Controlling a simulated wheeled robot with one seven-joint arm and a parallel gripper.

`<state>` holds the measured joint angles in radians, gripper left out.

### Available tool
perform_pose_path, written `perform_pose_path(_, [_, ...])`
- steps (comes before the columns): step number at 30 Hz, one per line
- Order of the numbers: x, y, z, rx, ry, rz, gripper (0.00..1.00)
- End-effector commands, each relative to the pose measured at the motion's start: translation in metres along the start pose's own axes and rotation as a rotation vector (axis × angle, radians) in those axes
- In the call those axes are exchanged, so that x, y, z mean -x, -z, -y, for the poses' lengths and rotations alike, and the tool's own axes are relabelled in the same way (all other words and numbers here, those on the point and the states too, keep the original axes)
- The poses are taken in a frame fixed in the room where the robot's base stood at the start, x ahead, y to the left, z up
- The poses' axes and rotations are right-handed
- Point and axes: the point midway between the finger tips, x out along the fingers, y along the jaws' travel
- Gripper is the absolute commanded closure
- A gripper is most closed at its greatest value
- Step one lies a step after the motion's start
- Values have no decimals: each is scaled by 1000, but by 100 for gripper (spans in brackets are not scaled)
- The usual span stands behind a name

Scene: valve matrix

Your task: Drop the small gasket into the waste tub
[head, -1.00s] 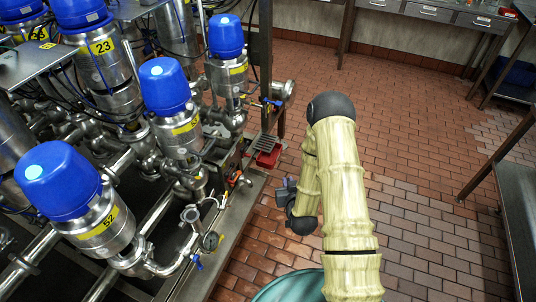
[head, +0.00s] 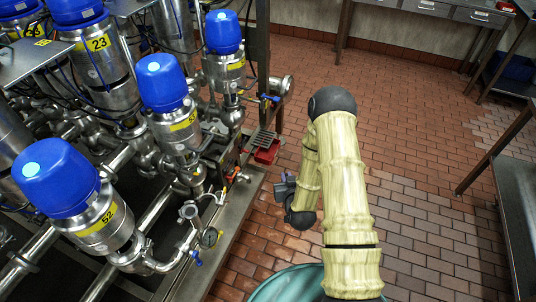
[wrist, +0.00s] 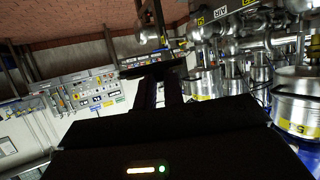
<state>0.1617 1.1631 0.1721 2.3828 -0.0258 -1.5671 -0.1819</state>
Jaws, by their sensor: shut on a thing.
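My gripper (head: 284,188) hangs at the end of my folded arm, over the brick floor to the right of the valve skid in the head view. In the wrist view my gripper (wrist: 160,80) is a dark shape with its jaws shut. The small gasket is not distinct; the tips are too dark to tell it from the fingers. No tub can be identified for certain. A small red open container (head: 267,151) sits low by the skid's far right corner, and a blue bin (head: 516,72) stands under the right-hand table.
The skid (head: 225,225) with blue-capped valves (head: 162,82), pipes and a gauge (head: 209,237) fills the left. A steel table (head: 518,215) stands at right, and a drawer bench (head: 430,12) at the back. The brick floor (head: 415,150) between them is clear.

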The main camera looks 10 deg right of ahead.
Motion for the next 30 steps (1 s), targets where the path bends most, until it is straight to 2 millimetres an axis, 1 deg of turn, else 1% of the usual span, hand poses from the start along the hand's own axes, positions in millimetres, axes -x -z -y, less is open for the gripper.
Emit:
perform_pose_path(5, [0, -1, 0, 0, 0, 0, 100])
perform_pose_path(8, [0, -5, 0, 0, 0, 2, 100])
perform_pose_path(11, [2, -18, -1, 0, -1, 5, 100])
perform_pose_path(16, [8, -52, -1, 0, 0, 8, 100])
perform_pose_path(21, [18, -85, 0, -1, 0, 6, 100])
perform_pose_path(25, [23, -97, 0, 0, 0, 2, 100])
perform_pose_path(30, [23, -100, -1, 0, -1, -1, 100])
